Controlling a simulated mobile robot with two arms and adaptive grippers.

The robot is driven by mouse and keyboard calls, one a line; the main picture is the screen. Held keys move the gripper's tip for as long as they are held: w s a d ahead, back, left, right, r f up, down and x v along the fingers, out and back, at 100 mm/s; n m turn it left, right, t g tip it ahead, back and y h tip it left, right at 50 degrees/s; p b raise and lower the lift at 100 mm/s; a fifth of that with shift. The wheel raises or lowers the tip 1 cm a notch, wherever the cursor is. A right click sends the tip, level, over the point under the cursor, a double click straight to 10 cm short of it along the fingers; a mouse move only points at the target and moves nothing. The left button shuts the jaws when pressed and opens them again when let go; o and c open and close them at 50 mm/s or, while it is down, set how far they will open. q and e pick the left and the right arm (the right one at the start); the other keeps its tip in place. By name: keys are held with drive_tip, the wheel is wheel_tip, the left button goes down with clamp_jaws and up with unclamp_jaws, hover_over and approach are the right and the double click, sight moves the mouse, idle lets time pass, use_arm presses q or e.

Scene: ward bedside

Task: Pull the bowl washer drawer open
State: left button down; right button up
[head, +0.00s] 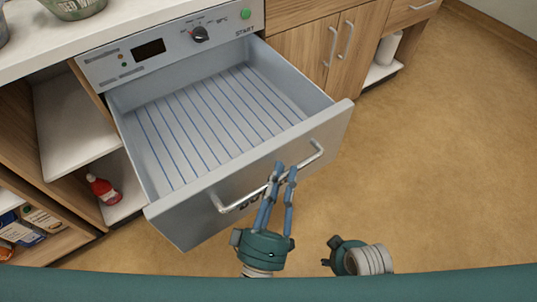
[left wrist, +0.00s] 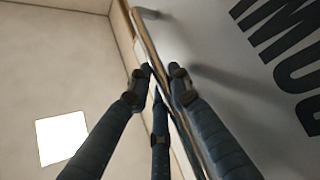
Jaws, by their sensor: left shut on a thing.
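The bowl washer drawer (head: 270,188) is pulled out well from its housing below the control panel (head: 160,48). Its inside is empty, with blue lines running along a pale floor. A silver bar handle (head: 235,204) crosses its front; it also shows in the left wrist view (left wrist: 150,45). My left gripper (head: 282,172) is shut on the handle near its middle, with fingers on both sides of the bar. My right gripper (head: 328,262) is low in the head view, to the right of the left one, apart from the drawer. Its fingers are hardly visible.
Open shelves (head: 75,125) stand left of the drawer, with a red bottle (head: 103,190) on one. A green bowl (head: 75,8) sits on the white counter (head: 40,45). Closed wooden cupboards (head: 325,50) stand to the right. The floor (head: 440,150) at right is clear.

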use_arm(q)
drive_tip(key=shift+s+d+f, duration=0.1)
drive_tip(key=shift+s+d, duration=0.2)
drive_tip(key=shift+s, duration=0.25)
drive_tip(key=c, duration=1.8)
unclamp_jaws()
drive_tip(key=shift+c, duration=0.2)
drive_tip(key=v, duration=1.2)
drive_tip(key=shift+a, duration=0.1)
